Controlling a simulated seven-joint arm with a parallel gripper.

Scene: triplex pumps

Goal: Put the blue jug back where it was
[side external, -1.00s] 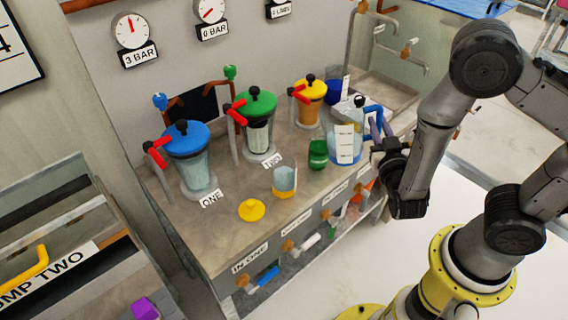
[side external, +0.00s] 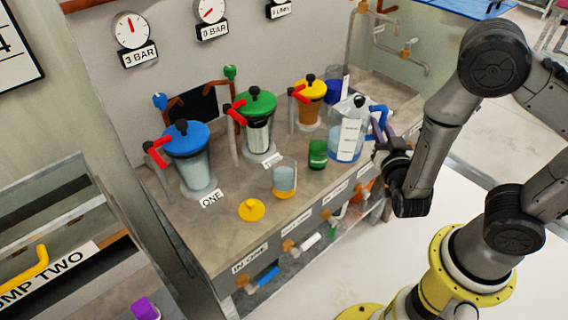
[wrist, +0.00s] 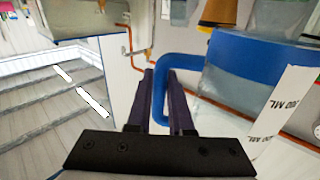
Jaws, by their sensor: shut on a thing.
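The blue jug (side external: 347,143) is a clear vessel with a blue handle, a blue bottom band and a white scale label. It looks upright at the right end of the bench; I cannot tell if its base touches the top. My gripper (side external: 386,138) is at its right side, shut on the blue handle. In the wrist view the dark purple fingers of my gripper (wrist: 160,75) close on the handle, and the jug (wrist: 250,75) fills the right side with its label tilted. The handle's part between the fingers is partly hidden.
A green beaker (side external: 318,153) stands just left of the jug. A yellow-based beaker (side external: 284,178) and a yellow lid (side external: 252,210) are farther left. The yellow pump (side external: 311,98) and a dark blue container (side external: 334,90) stand behind. The bench's front middle is partly clear.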

